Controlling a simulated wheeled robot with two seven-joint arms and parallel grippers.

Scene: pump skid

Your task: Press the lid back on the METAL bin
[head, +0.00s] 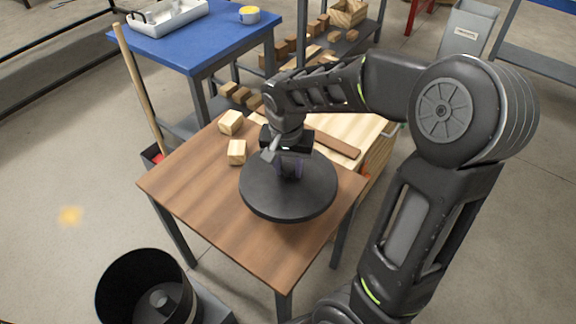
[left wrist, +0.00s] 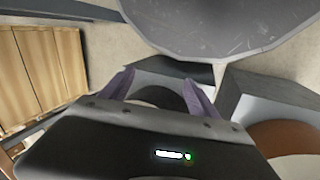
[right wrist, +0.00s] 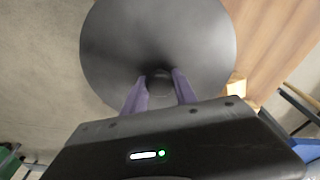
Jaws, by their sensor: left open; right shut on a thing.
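The lid also fills much of the right wrist view (right wrist: 115,45), between and beyond the fingers (right wrist: 160,78). I cannot tell whether it touches the tabletop. A round black bin (head: 112,287) stands open at the lower left, with a small cylindrical shape inside; no label shows on it. My left gripper (left wrist: 160,78) is open and empty in the left wrist view.
The brown table (head: 210,210) carries two wooden blocks (head: 231,122) (head: 237,152) and borders a pale wooden crate (head: 376,160). A broom handle (head: 137,85) leans behind it. A blue table (head: 190,45) and a grey labelled bin (head: 467,32) stand behind. Floor between table and black bin is clear.

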